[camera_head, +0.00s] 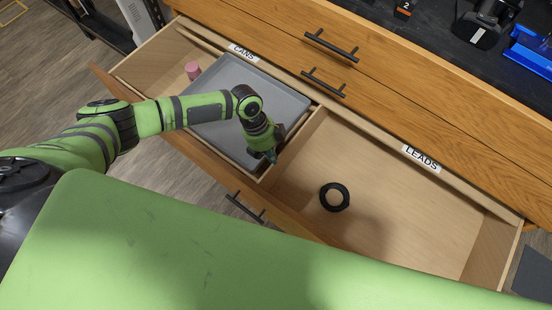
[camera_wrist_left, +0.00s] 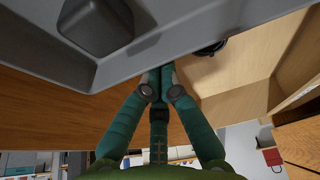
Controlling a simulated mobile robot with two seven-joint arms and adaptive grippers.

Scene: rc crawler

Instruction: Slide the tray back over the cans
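The grey tray (camera_head: 290,100) lies across the right part of the CANS compartment (camera_head: 140,68) in the open drawer. A pink can (camera_head: 193,70) stands at the left, beside the tray and uncovered. Anything under the tray is hidden. My left gripper (camera_head: 270,155) is at the tray's front right corner, close to the divider. In the left wrist view, the gripper's fingertips (camera_wrist_left: 160,74) come together at the rim of the tray (camera_wrist_left: 205,38). I cannot tell whether they pinch the rim. My right gripper is out of view.
The LEADS compartment (camera_head: 420,225) on the right holds a black ring-shaped coil (camera_head: 334,197) and is otherwise mostly clear. Closed drawers with black handles (camera_head: 330,46) stand behind. A dark worktop (camera_head: 440,35) with tools lies above them.

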